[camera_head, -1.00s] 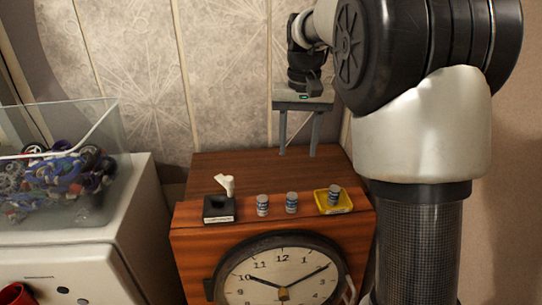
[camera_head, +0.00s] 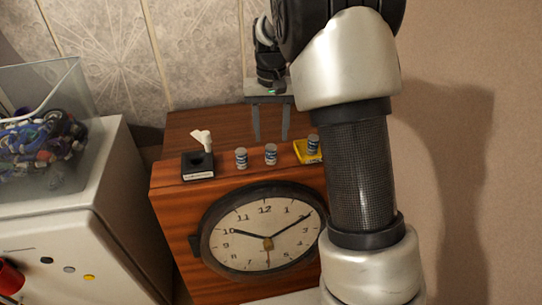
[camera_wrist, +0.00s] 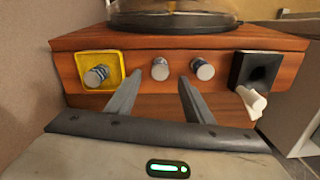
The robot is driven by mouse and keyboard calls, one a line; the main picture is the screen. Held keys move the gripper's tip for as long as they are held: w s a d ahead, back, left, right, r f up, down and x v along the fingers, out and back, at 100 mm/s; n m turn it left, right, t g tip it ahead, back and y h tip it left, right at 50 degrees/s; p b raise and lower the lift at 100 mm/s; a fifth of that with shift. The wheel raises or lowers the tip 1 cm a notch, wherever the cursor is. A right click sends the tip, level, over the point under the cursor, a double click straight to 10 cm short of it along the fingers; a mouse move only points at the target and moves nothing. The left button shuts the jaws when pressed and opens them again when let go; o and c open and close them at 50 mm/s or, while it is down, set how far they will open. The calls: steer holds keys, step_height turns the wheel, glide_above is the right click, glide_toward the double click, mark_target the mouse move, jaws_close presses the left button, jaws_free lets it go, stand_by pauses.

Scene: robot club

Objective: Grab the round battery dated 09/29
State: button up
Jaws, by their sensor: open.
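Three small round batteries with grey tops and blue-white labels stand upright along the front of a brown wooden cabinet top. In the head view they are the left battery (camera_head: 241,158), the middle battery (camera_head: 270,154) and the right battery (camera_head: 313,145), which is on a yellow tray (camera_head: 301,158). The wrist view shows them in reversed order: tray battery (camera_wrist: 97,74), middle battery (camera_wrist: 160,68), other loose battery (camera_wrist: 203,69). Dates are not legible. My gripper (camera_head: 271,139) points down, open and empty; in the wrist view its fingertips (camera_wrist: 160,79) flank the middle battery's line, apart from it.
A black square holder (camera_head: 197,168) with a white piece (camera_head: 203,138) stands left of the batteries. A large clock (camera_head: 265,228) is on the cabinet (camera_head: 166,212) front. A clear bin (camera_head: 78,95) of colourful toys sits on a white cabinet at left. A patterned wall stands behind.

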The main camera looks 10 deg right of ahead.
mark_target(271, 146)
step_height(271, 146, down, 5)
steer(key=shift+f+b, duration=0.1)
steer(key=shift+b, duration=0.5)
jaws_close()
